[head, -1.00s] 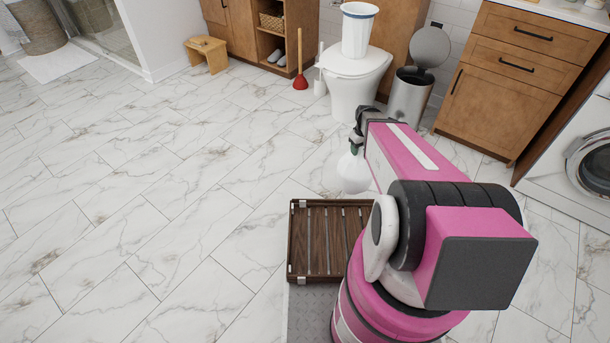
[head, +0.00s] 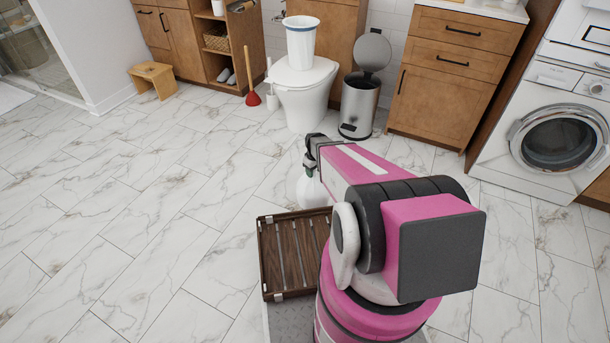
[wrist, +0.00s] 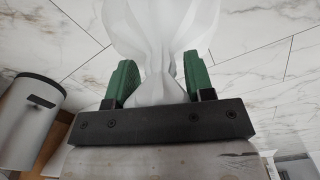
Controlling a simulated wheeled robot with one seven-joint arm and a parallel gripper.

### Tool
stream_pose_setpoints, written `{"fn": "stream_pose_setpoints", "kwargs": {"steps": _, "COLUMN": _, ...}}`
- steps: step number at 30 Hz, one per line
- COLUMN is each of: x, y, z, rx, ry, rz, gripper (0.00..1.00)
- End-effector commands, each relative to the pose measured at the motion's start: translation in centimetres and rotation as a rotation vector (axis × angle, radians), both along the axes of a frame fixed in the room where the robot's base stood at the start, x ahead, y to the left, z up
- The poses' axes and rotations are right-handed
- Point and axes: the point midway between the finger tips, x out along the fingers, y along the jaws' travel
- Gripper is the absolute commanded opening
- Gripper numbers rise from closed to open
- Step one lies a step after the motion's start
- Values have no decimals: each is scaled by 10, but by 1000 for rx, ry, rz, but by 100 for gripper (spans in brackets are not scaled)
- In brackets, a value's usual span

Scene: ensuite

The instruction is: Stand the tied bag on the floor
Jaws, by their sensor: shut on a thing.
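The tied bag is white and translucent. In the head view the bag (head: 309,190) hangs below my gripper (head: 316,150), above the marble floor. In the wrist view the gathered neck of the bag (wrist: 165,45) sits between the green fingers of my gripper (wrist: 158,82), which is shut on it. Part of the bag is hidden behind my arm in the head view. The floor (head: 160,215) is pale marble tile with a wide bare stretch at the left.
A wooden slatted tray (head: 287,283) on my base lies just below the bag. Ahead stand a toilet (head: 303,95) with a white bin (head: 301,40) on its lid, an open steel pedal bin (head: 359,100) and a red plunger (head: 252,97). A washing machine (head: 550,135) is at the right.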

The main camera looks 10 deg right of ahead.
Motion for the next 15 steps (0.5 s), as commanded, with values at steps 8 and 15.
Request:
{"fn": "stream_pose_setpoints", "kwargs": {"steps": 8, "x": 49, "y": 14, "z": -30, "rx": 0, "ry": 0, "rz": 1, "gripper": 0}}
{"fn": "stream_pose_setpoints", "kwargs": {"steps": 15, "x": 61, "y": 18, "z": -39, "rx": 0, "ry": 0, "rz": 0, "gripper": 0}}
